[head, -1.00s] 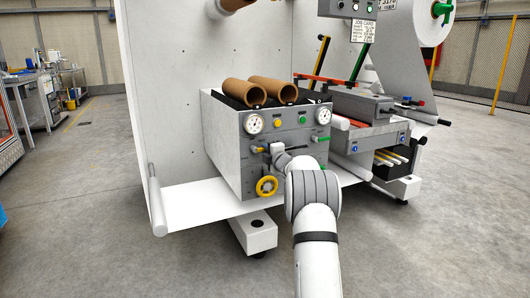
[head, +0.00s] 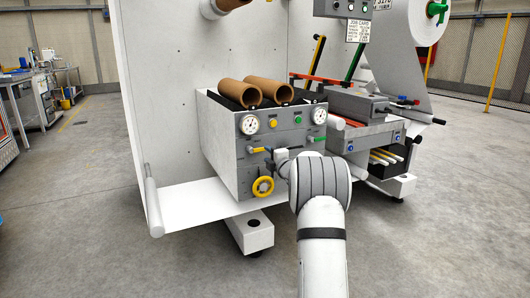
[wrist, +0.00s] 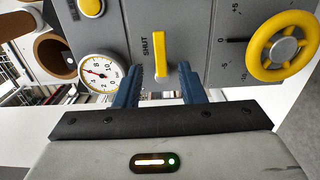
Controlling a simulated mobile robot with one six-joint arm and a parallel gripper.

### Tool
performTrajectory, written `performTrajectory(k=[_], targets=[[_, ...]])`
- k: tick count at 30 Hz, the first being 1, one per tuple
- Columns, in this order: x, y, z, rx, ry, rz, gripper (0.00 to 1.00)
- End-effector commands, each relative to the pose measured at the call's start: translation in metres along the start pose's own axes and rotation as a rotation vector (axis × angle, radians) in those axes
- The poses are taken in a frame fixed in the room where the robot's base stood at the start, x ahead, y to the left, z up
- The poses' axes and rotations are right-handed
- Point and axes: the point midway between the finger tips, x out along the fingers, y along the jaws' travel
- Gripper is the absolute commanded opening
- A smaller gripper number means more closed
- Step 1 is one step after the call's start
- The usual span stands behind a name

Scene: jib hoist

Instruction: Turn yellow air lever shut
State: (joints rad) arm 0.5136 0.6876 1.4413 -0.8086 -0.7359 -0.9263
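The yellow air lever (wrist: 160,50) is on the grey panel, beside the printed word SHUT in the wrist view. In the head view the lever (head: 258,150) shows as a small yellow bar pointing left, below the left gauge. My gripper (wrist: 161,70) is open, with its blue fingertips on either side of the lever's near end. Gaps show between the lever and both fingers. In the head view my gripper (head: 279,155) is just right of the lever, partly hidden by my arm.
A yellow handwheel (head: 263,187) is below the lever, and a white gauge (wrist: 101,70) is close to my left finger in the wrist view. A green lever (head: 318,138) is to the right. Two cardboard tubes (head: 240,93) lie on top of the box.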

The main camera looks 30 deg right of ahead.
Motion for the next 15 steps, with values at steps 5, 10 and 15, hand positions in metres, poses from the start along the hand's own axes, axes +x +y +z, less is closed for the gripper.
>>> performTrajectory(k=[5,10,15], targets=[[-0.018,0.001,0.0,0.001,-0.001,-0.001,0.36],[-0.022,0.0,0.0,0.0,0.0,0.0,0.36],[-0.022,0.0,-0.001,0.0,0.001,0.0,0.36]])
